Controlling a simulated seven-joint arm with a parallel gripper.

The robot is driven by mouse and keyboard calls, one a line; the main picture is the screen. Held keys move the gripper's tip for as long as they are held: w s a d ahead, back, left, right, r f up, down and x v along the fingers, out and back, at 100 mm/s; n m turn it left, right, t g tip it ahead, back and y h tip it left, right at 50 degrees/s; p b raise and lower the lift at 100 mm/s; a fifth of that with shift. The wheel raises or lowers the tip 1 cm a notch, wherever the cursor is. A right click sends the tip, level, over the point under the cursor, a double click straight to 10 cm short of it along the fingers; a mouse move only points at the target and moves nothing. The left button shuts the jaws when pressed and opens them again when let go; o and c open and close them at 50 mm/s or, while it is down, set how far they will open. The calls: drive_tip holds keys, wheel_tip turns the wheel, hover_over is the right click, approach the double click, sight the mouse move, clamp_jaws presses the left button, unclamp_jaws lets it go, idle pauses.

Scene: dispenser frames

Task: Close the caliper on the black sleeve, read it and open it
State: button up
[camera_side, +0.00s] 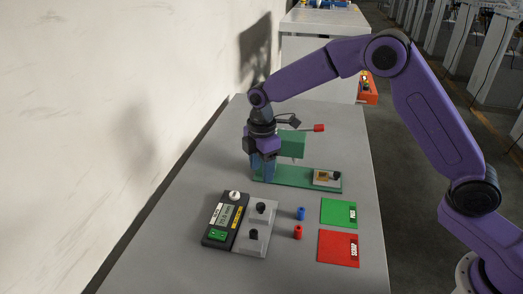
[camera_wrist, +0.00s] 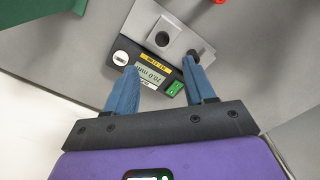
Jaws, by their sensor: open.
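The caliper (camera_side: 222,218) is a dark device with a display, a white round knob and a green button, lying on the near left of the table. In the wrist view its display (camera_wrist: 151,73) appears upside down and seems to read 70.0 mm. Beside it is a grey block (camera_side: 244,249) with two black round pieces, one at the upper part (camera_side: 260,207) and one at the lower (camera_side: 254,235); I cannot tell which is the black sleeve. My gripper (camera_side: 263,177) is open and empty, fingers pointing down, beyond the caliper; its blue fingers (camera_wrist: 160,64) also show in the wrist view.
A green press (camera_side: 292,144) with a red handle stands on a green base (camera_side: 297,180) beside my gripper. A blue sleeve (camera_side: 301,213) and a red sleeve (camera_side: 298,232) stand right of the block. Green (camera_side: 338,212) and red SCRAP (camera_side: 337,247) pads lie farther right. A wall borders the left.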

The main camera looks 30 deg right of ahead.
drive_tip(key=shift+r, duration=2.55)
drive_tip(key=s+d+r+m, duration=0.1)
drive_tip(key=s+d+r, duration=0.1)
drive_tip(key=s, duration=0.7)
drive_tip(key=s+d+r+m, duration=0.1)
drive_tip(key=s+r+m, duration=0.1)
drive_tip(key=s, duration=0.8)
drive_tip(key=s+d+m, duration=0.1)
drive_tip(key=s+d, duration=0.4)
drive_tip(key=s, duration=0.3)
drive_tip(key=s+d+f+m, duration=0.1)
drive_tip(key=s+d, duration=0.4)
drive_tip(key=s, duration=0.4)
drive_tip(key=shift+s+d+f, duration=0.3)
drive_tip(key=shift+d, duration=0.1)
